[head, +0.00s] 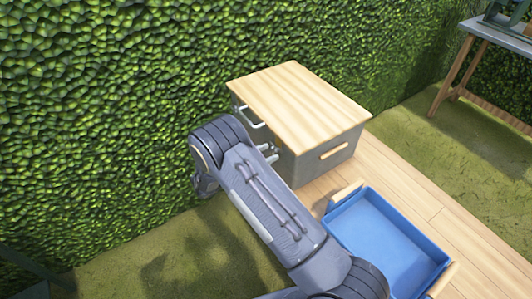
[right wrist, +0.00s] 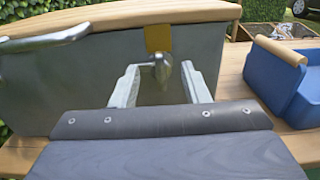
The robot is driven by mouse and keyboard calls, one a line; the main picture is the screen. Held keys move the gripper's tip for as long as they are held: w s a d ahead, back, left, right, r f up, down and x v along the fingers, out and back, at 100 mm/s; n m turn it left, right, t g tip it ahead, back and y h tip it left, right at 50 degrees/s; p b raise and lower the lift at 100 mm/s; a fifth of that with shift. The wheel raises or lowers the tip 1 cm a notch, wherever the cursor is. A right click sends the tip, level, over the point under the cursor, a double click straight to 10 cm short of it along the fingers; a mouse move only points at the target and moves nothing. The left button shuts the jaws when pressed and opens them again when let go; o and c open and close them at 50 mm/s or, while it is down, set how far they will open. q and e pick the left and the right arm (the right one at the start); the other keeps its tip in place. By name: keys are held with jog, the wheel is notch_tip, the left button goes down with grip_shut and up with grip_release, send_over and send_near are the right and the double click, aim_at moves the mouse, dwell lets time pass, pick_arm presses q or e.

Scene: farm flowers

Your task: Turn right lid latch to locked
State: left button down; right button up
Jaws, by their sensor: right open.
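A grey box (head: 322,155) with a light wooden lid (head: 300,98) stands against the hedge. In the right wrist view its front wall (right wrist: 85,85) fills most of the picture. A small metal latch (right wrist: 162,67) hangs on that wall, below a yellow plate (right wrist: 158,38) at the lid edge. My right gripper (right wrist: 160,86) is open, with one finger on each side of the latch. I cannot tell whether the fingers touch it. In the head view my right arm covers part of the box front. My left gripper is not in view.
A curved metal handle (right wrist: 45,41) is left of the latch. A blue tray (head: 378,240) with wooden grips sits on the plank surface (head: 405,190) beside the box. A hedge (head: 130,90) rises behind. A wooden table (head: 498,38) stands far right.

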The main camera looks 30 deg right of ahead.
jog(key=shift+d, duration=0.25)
jog(key=shift+c, duration=0.3)
grip_shut()
jog(key=shift+f+m+b, duration=0.25)
jog(key=shift+m+b, duration=1.45)
jog(key=shift+b, duration=0.2)
jog(key=m+b, duration=0.4)
jog(key=m, duration=0.1)
jog(key=shift+s+m+b, duration=0.15)
jog(key=shift+m+b, duration=0.15)
jog(key=shift+b, duration=0.1)
jog(key=shift+s+m+b, duration=0.1)
jog(key=shift+m+b, duration=3.65)
jog(key=shift+m, duration=0.65)
